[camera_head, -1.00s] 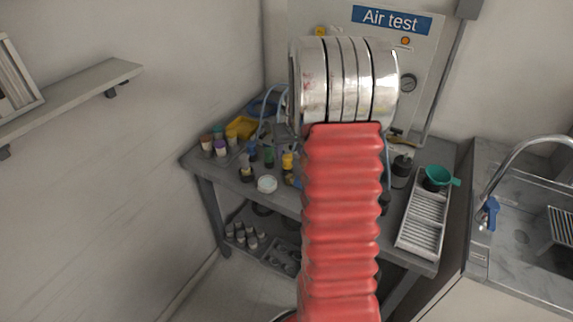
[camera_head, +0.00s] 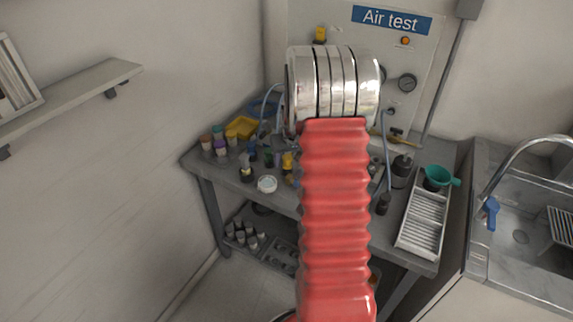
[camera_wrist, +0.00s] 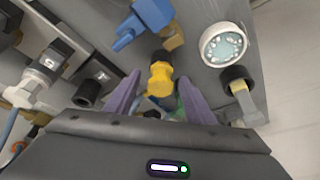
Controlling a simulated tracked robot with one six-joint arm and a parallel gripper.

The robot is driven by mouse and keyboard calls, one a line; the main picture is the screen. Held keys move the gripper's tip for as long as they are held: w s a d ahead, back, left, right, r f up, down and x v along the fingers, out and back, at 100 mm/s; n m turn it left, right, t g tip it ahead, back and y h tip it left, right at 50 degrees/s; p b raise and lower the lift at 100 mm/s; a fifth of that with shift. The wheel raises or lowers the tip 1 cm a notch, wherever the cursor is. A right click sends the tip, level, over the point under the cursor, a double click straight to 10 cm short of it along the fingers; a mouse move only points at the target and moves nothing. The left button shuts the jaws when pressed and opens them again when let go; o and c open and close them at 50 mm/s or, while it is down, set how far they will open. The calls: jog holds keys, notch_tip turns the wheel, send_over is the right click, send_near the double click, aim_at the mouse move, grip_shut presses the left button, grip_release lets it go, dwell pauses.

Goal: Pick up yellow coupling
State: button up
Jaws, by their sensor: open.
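My own arm hides the gripper in the head view.
A blue fitting (camera_wrist: 148,20) lies beyond the coupling. A white dish (camera_wrist: 224,45) and a black-ended fitting (camera_wrist: 240,88) are to its right. Grey metal fittings (camera_wrist: 45,68) crowd the left. The bench edge is at the right.

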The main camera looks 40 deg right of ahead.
jog(key=shift+c, duration=0.4)
jog(key=c, duration=1.1)
